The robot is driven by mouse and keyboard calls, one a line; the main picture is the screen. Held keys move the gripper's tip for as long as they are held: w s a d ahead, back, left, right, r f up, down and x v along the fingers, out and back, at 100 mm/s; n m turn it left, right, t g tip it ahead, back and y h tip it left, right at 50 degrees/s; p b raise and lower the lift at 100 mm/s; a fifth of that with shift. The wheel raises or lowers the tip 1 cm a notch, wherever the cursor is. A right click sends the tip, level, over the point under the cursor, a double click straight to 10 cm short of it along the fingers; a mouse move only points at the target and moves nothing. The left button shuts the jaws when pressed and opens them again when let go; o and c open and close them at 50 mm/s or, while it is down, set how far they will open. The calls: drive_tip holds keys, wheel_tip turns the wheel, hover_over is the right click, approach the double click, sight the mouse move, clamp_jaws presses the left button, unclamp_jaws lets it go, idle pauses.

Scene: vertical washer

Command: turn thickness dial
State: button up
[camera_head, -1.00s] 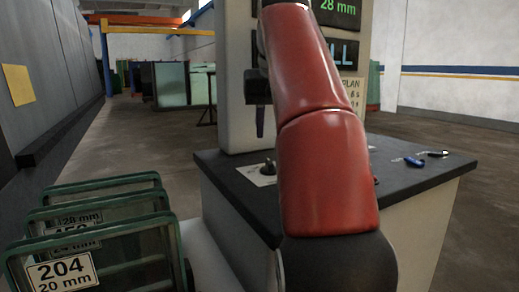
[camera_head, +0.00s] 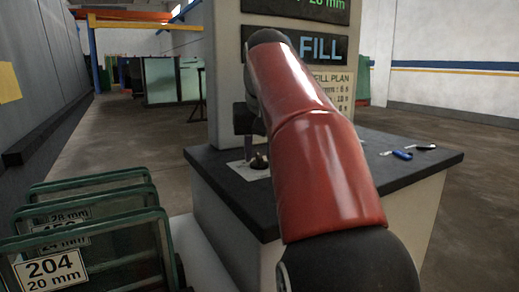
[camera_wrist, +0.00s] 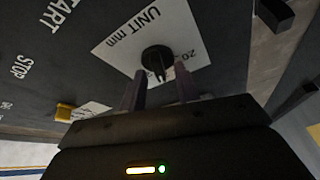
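The thickness dial is a small black round knob (camera_wrist: 157,60) with a pointer, on a white plate (camera_wrist: 118,40) marked "UNIT mm" and "20". In the head view the dial (camera_head: 259,161) stands on the dark top of the console (camera_head: 226,180). My gripper (camera_wrist: 159,76) is open, its two purple-grey fingers apart, one to each side just below the dial in the wrist view. Nothing is between them but the dial region; I cannot tell whether they touch it. In the head view a fingertip (camera_head: 247,147) shows just above the plate, beside the dial.
START and STOP labels and a yellow part (camera_wrist: 65,111) lie left in the wrist view. A blue switch (camera_head: 402,155) is on the console's right. A display column with a FILL sign (camera_head: 320,47) rises behind. Glass panels in a rack (camera_head: 90,230) stand at front left.

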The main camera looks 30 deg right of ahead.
clamp_jaws()
drive_tip(key=shift+m, duration=0.3)
drive_tip(key=m+h, duration=0.1)
drive_tip(key=m, duration=0.2)
drive_tip(key=shift+m+g, duration=0.3)
drive_tip(key=shift+m+g+h, duration=0.5)
drive_tip(key=shift+m+h, duration=0.2)
drive_tip(key=shift+m, duration=1.1)
drive_tip(key=shift+o, duration=0.4)
unclamp_jaws()
drive_tip(key=shift+a, duration=0.1)
